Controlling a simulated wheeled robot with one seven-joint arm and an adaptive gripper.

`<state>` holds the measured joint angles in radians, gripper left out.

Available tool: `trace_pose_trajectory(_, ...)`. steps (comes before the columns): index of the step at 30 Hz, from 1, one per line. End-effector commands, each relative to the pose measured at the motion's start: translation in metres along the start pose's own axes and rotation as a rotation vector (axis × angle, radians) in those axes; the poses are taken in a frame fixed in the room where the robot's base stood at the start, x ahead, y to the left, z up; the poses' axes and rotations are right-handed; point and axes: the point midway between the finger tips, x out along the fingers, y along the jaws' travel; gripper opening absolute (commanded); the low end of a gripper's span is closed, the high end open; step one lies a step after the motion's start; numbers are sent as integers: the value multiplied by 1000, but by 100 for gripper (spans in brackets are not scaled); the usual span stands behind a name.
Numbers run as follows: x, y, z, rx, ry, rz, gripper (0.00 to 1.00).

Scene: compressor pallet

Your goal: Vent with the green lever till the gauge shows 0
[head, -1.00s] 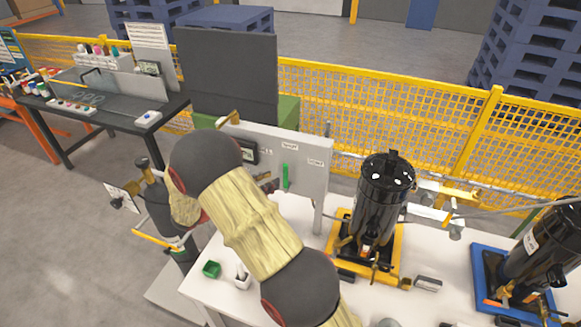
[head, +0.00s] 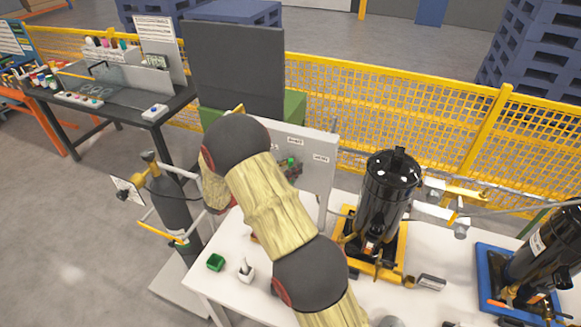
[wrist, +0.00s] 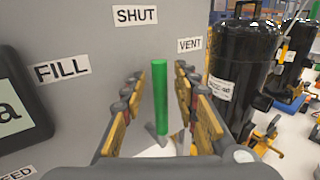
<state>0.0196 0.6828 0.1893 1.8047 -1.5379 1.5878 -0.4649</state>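The green lever (wrist: 160,95) points straight up toward the SHUT label (wrist: 135,15) on the grey panel (wrist: 90,20). My gripper (wrist: 157,84) is open, with one finger on each side of the lever and gaps to both. The VENT label (wrist: 190,45) is to the right and the FILL label (wrist: 62,69) to the left. The gauge (wrist: 15,110) is cut off at the left edge; only a letter "a" shows, not its number. In the head view, the top of the lever (head: 291,161) shows behind my arm, which hides the gauge.
A black compressor (head: 388,190) in a yellow tray (head: 399,255) stands right of the panel on the white table (head: 210,282). Another compressor (head: 545,245) stands farther right. A dark gas cylinder (head: 172,205) is at the left. Yellow mesh fencing (head: 345,95) runs behind.

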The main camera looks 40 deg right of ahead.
Motion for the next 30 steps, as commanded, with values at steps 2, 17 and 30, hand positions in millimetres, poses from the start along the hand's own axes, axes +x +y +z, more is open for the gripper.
trace_pose_trajectory(2, 0, 0, 0, 0, 0, 0, 30)
trace_pose_trajectory(17, 0, 0, 0, 0, 0, -1, 3)
trace_pose_trajectory(30, 0, 0, 0, 1, 0, -1, 0)
